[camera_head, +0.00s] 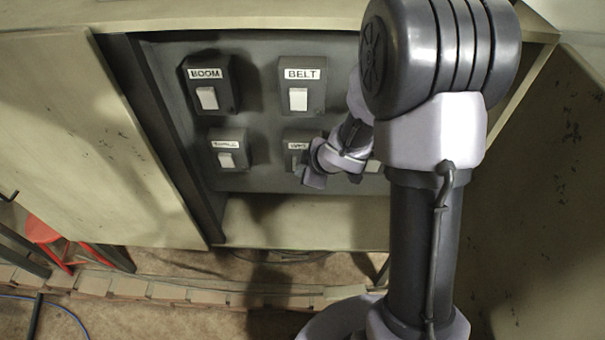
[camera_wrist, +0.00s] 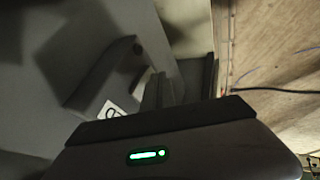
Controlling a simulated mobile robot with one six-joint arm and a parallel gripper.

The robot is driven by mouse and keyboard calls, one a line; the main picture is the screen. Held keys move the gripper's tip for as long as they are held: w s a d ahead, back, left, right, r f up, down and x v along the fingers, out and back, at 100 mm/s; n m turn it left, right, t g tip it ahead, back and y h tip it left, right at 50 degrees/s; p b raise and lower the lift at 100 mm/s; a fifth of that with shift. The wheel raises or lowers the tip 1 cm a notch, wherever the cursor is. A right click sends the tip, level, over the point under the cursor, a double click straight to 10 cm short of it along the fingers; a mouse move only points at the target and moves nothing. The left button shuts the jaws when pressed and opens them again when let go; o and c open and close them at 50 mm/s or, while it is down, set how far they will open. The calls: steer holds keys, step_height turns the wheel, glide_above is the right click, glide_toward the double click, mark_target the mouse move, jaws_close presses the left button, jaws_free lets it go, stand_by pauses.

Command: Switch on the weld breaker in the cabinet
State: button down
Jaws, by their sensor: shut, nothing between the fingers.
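The open cabinet holds a dark breaker panel (camera_head: 258,120). The upper breakers read BOOM (camera_head: 207,82) and BELT (camera_head: 302,85), each with a white rocker. The lower left breaker (camera_head: 228,150) and lower middle breaker (camera_head: 298,140) have labels too small to read surely. I cannot tell which is the weld breaker. My gripper (camera_head: 314,180) is shut and empty in front of the lower middle breaker, covering its lower part. The wrist view shows a breaker box (camera_wrist: 108,70) close to the fingers; contact is unclear.
The left cabinet door (camera_head: 90,130) and right door (camera_head: 550,180) stand open. A red stool (camera_head: 42,232) is at lower left. A row of bricks (camera_head: 170,292) lies on the floor below the cabinet. My arm hides the panel's right side.

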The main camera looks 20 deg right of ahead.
steer(key=shift+w+d+f, duration=0.1)
steer(key=shift+w+f, duration=0.05)
steer(key=shift+w, duration=0.1)
steer(key=shift+p, duration=0.3)
